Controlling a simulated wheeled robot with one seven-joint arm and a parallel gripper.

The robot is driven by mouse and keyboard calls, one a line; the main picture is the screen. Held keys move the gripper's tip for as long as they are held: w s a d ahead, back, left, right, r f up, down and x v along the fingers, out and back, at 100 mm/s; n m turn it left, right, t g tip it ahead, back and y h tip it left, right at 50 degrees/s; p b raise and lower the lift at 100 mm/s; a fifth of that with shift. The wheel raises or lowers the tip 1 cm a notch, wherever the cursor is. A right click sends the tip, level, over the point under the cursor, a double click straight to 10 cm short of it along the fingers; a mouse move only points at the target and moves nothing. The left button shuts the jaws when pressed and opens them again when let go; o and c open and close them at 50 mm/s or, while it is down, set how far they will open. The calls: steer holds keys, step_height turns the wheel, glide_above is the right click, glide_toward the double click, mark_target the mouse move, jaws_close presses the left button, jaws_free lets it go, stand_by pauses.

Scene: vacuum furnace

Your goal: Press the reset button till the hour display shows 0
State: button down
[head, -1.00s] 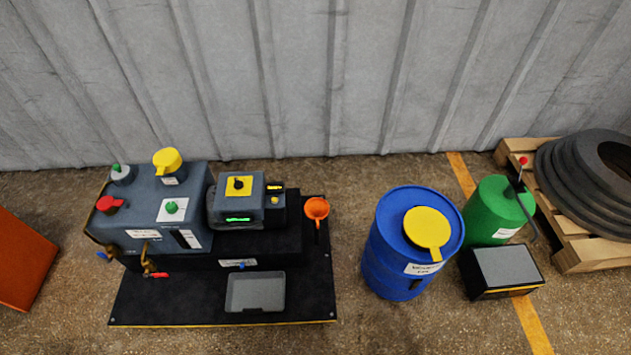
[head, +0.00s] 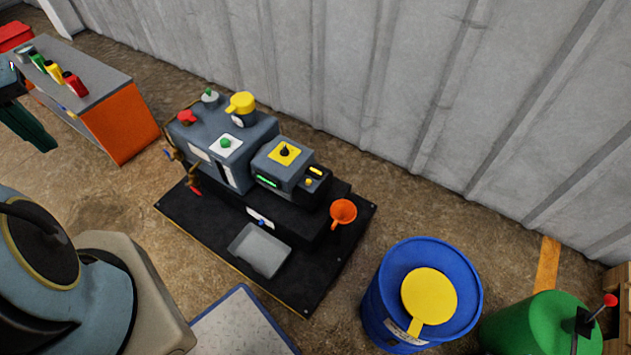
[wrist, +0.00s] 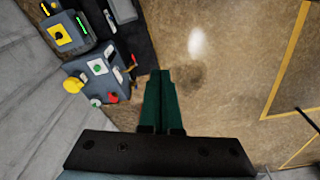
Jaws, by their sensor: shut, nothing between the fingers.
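A grey pump unit (head: 225,140) stands on a black base plate (head: 320,262) in the head view. At its right end is a small black box (head: 318,188) with a lit yellow display (head: 316,171) and a small yellow button (head: 309,182); which button is the reset is not labelled legibly. A green display (head: 267,181) glows on the motor housing. No digits are readable. My gripper (head: 38,142) is at the left edge, well apart from the pump. In the wrist view its dark green fingers (wrist: 160,78) are together and empty, with the pump unit to their left.
A grey-topped orange cabinet (head: 125,125) with coloured items stands at upper left. An orange funnel (head: 343,212) and grey tray (head: 262,250) are by the pump. A blue drum (head: 375,310) and green canister (head: 540,325) stand right. A corrugated wall (head: 420,90) runs behind.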

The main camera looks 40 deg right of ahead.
steer(key=w+d+f+m+t+h+b, duration=0.1)
steer(key=w+d+f+m+t+b, duration=0.1)
steer(key=w+d+f+m+b, duration=0.6)
steer(key=w+d+f+m+t+h+b, duration=0.1)
steer(key=w+d+f+m+b, duration=0.15)
steer(key=d+f, duration=1.1)
steer(key=m+g+h+b, duration=0.1)
steer(key=m+h+b, duration=0.5)
steer(key=m+b, duration=0.45)
glide_above(309, 181)
steer(key=a, duration=0.1)
step_height(309, 181, down, 18)
steer(key=shift+m+p, duration=0.35)
steer(key=shift+m, duration=0.05)
steer(key=shift+a+f, duration=0.1)
step_height(309, 181, down, 9)
steer(key=b, duration=0.6)
steer(key=shift+b, duration=0.3)
